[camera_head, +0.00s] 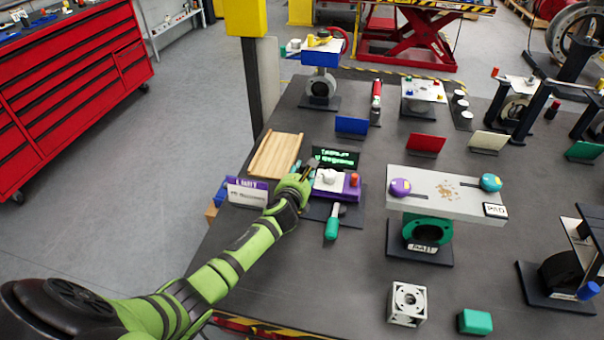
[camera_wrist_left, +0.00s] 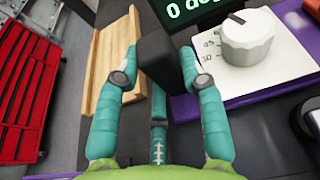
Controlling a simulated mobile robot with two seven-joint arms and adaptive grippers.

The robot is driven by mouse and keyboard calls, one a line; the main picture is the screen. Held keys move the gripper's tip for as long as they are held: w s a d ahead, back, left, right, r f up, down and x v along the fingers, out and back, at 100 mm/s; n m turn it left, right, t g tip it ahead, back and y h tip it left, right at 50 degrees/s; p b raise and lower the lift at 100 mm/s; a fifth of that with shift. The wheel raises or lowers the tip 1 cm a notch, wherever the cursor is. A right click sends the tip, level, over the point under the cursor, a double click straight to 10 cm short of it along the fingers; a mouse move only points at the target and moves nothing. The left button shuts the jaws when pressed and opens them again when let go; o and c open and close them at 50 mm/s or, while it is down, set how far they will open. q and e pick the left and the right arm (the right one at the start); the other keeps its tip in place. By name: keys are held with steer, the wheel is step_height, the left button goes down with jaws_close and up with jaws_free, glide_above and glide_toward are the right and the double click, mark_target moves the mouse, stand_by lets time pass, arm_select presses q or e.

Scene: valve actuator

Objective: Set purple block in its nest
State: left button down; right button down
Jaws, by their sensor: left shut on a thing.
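A purple block (camera_head: 352,190) with a white top plate, a white knob and an orange button sits beside a small dark display with green text (camera_head: 336,157). In the left wrist view the purple block (camera_wrist_left: 225,103) shows at the right, under the white dial plate. My left gripper (camera_head: 310,170) is at the block's left side. In the wrist view its teal fingers (camera_wrist_left: 158,72) are shut on a dark upright piece (camera_wrist_left: 157,50). I cannot tell whether that piece is joined to the purple block. I cannot make out the nest. My right gripper is not in view.
A wooden tray (camera_head: 268,157) lies left of the gripper, with purple and white cards (camera_head: 246,193) in front. A teal-handled tool (camera_head: 332,228) lies before the block. A white plate on a teal valve (camera_head: 445,204) stands right.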

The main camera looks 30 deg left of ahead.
arm_select(q)
steer(key=shift+f+b, duration=0.65)
steer(key=shift+f, duration=0.05)
steer(key=c, duration=0.7)
jaws_free()
steer(key=shift+s+f, duration=0.1)
steer(key=shift+f, duration=0.1)
steer(key=v, duration=1.2)
steer(key=shift+r, duration=0.15)
